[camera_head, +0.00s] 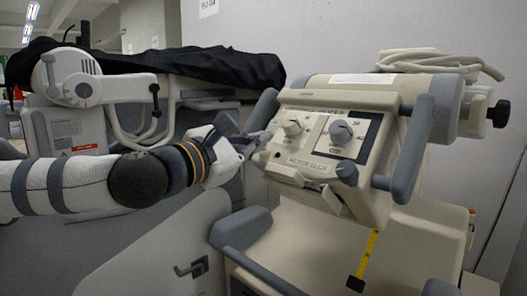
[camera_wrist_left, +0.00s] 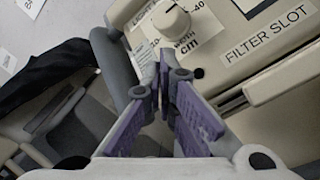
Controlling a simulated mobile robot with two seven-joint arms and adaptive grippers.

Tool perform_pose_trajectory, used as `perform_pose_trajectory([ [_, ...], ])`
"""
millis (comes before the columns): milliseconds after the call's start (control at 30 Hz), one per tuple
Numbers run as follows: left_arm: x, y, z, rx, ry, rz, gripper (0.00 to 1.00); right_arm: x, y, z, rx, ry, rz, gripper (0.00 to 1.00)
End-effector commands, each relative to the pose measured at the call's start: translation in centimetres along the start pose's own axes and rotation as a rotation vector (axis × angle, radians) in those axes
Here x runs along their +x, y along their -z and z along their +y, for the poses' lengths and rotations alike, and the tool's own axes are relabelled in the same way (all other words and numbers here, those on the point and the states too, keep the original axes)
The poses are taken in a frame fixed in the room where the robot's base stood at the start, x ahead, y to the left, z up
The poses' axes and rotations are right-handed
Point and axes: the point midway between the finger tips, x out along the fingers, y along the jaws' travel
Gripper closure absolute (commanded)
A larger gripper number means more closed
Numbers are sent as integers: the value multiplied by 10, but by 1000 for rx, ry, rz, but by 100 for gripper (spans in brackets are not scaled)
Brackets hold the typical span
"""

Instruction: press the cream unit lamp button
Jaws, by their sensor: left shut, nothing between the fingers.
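The cream unit (camera_head: 340,92) stands at the right of the head view, its sloped front panel carrying two knobs and printed labels. The panel also shows in the wrist view (camera_wrist_left: 225,50), with a cream knob (camera_wrist_left: 172,20) and a label reading FILTER SLOT. A small dark round spot (camera_wrist_left: 198,73) shows on the panel's edge close to the fingertips; I cannot tell whether it is the lamp button. My left gripper (camera_head: 256,141) is shut and empty at the panel's left edge, and its purple-padded fingers (camera_wrist_left: 171,72) point at the panel. Contact cannot be told.
Grey handles flank the panel, the right one (camera_head: 412,148) standing clear of my gripper. A second, grey-white unit (camera_head: 72,85) under a black cover (camera_head: 215,66) stands behind my left arm. A coiled cable (camera_head: 440,62) lies on top of the cream unit. A yellow tape (camera_head: 368,255) hangs below.

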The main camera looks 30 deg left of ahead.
Motion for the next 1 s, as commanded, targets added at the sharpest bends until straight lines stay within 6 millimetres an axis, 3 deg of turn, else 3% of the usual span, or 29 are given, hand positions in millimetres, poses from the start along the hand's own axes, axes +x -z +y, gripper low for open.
perform_pose_trajectory([
  [1000, 6, 5, -4, -1, 0, 1, 100, 7, -1, 0, 0, 0, -13, 60],
])
